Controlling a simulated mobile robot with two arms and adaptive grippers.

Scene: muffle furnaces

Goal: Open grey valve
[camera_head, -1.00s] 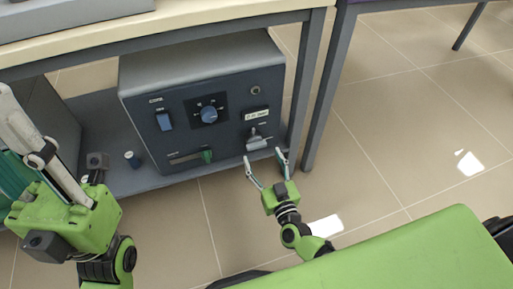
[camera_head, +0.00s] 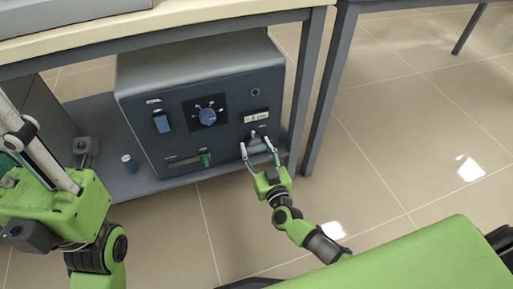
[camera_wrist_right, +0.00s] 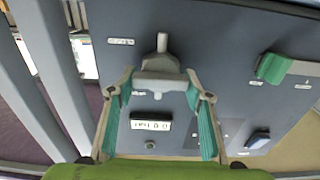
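The grey valve (camera_head: 257,140) is a small lever handle at the lower right of the furnace front panel. It also shows in the right wrist view as a light grey handle with a crossbar (camera_wrist_right: 160,63). My right gripper (camera_head: 256,146) is open, its two fingers at either side of the valve. In the right wrist view, the fingertips (camera_wrist_right: 160,76) flank the crossbar with gaps beside it; contact is not visible. My left gripper (camera_head: 22,135) is at the left edge of the head view, partly cut off, so its opening is unclear.
The dark blue furnace (camera_head: 205,95) carries a blue dial (camera_head: 207,116), a blue switch (camera_head: 162,122) and a green handle (camera_head: 205,159). It stands on a low shelf (camera_head: 140,183) between table legs (camera_head: 307,90).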

